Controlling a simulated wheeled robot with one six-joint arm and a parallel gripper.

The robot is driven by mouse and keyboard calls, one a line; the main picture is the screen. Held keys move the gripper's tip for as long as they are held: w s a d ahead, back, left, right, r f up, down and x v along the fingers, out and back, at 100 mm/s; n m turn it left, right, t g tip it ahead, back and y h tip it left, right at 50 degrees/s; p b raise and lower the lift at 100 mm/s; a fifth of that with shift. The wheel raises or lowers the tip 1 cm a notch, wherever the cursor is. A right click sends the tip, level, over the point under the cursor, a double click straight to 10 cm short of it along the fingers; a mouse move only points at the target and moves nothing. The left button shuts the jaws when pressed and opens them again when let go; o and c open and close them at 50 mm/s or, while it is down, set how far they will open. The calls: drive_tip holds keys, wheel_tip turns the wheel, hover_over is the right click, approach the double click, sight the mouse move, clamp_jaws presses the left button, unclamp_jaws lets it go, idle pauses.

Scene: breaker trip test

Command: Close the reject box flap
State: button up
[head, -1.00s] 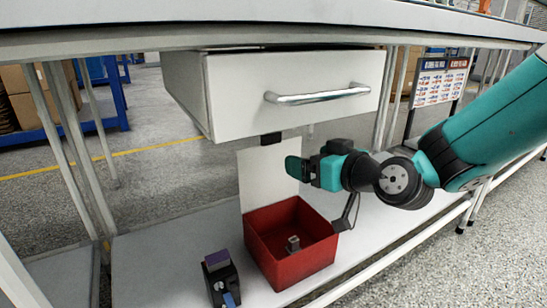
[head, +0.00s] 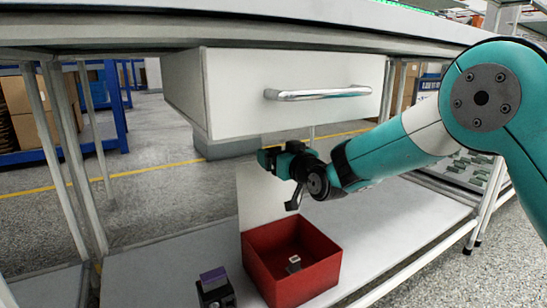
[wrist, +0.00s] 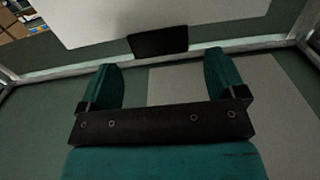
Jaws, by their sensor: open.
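The red reject box (head: 322,275) stands open on the lower shelf below the drawer. Its pale flap (head: 255,209) stands upright at the box's back edge. My gripper (head: 268,158) is at the flap's top edge and covers part of it in the head view. In the wrist view my gripper (wrist: 160,64) is open, with nothing between its fingers. A black tab (wrist: 158,42) on the edge of a white panel, apparently the flap, lies just beyond the fingertips, apart from them. A small metal part (head: 293,264) lies inside the box.
The drawer (head: 290,95) with its metal handle (head: 318,93) hangs close above my gripper. A dark device with a purple top (head: 214,279) stands left of the box. The shelf (head: 400,215) right of the box is clear.

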sight(272, 149)
drive_tip(key=shift+b+x, duration=0.4)
drive_tip(key=shift+x, duration=1.3)
